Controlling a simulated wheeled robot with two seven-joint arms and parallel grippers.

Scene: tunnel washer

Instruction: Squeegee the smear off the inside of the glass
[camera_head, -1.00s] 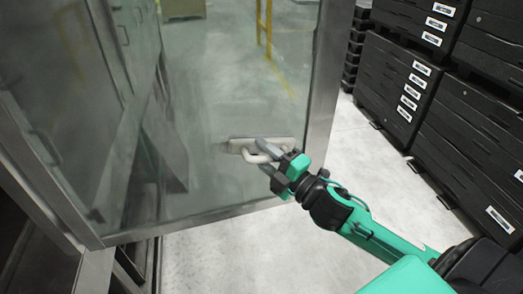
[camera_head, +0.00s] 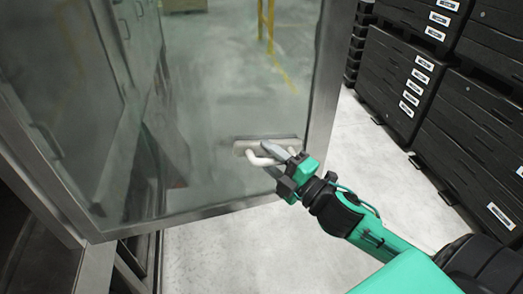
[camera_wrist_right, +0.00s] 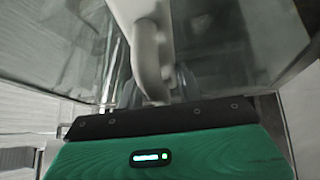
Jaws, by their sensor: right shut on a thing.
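The glass (camera_head: 215,95) is a large hazy pane in a grey metal frame, filling the left and middle of the head view. Its cloudiness is diffuse, and I cannot pick out the smear's edges. My right gripper (camera_head: 272,160) is shut on the handle. My left gripper is not in view.
Stacked black crates (camera_head: 400,85) stand at the right, behind my right arm. Pale floor (camera_head: 300,235) lies open below and right of the pane. A yellow post (camera_head: 266,20) shows through the glass.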

